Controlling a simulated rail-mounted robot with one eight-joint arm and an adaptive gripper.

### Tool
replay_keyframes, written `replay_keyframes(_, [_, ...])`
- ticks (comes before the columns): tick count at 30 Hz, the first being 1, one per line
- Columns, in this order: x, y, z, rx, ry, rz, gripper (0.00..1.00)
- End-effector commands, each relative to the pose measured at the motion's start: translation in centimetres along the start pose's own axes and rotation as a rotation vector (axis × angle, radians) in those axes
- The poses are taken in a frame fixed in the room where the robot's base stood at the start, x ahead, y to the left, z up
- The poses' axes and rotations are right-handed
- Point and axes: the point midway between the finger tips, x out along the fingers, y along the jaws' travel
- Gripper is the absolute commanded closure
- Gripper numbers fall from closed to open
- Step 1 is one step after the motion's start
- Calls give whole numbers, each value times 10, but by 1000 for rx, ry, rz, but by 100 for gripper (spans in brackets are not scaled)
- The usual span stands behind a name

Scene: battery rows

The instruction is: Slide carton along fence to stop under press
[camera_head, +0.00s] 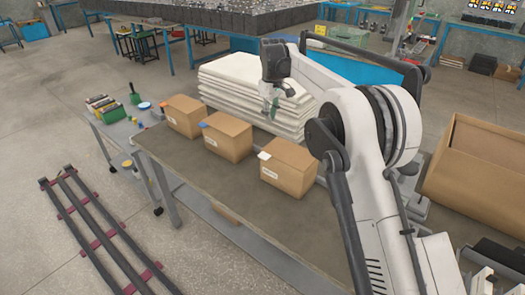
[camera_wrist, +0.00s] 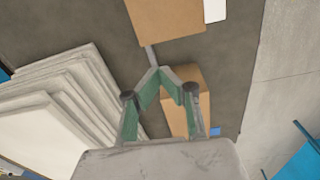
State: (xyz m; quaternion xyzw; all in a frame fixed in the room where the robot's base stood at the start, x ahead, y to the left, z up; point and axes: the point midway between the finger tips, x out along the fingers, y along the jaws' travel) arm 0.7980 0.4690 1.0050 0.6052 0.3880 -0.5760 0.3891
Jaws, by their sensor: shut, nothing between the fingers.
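Three brown cartons stand in a row on the bench (camera_head: 208,178): a red-tagged carton (camera_head: 185,115), a blue-tagged carton (camera_head: 228,136) and a white-tagged carton (camera_head: 289,168). My gripper (camera_head: 270,112) is shut and empty, above and behind the row. In the wrist view its green fingertips (camera_wrist: 159,72) meet near the blue-tagged carton (camera_wrist: 188,95), partly hiding it. The white-tagged carton (camera_wrist: 165,22) is at the top there. I cannot make out the press or the stop.
A small cart (camera_head: 120,125) with tools is at the left. A large open cardboard box (camera_head: 480,165) is at the right. Dark rails (camera_head: 95,225) lie on the floor. The bench's front strip is clear.

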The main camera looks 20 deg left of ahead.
Motion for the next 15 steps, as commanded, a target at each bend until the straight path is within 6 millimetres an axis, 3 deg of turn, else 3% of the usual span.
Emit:
replay_keyframes(1, [12,-5,-10,-21,-8,-6,100])
replay_keyframes(6, [37,-18,-28,-69,-27,-21,100])
replay_keyframes(15, [60,-21,-33,-85,-34,-26,100])
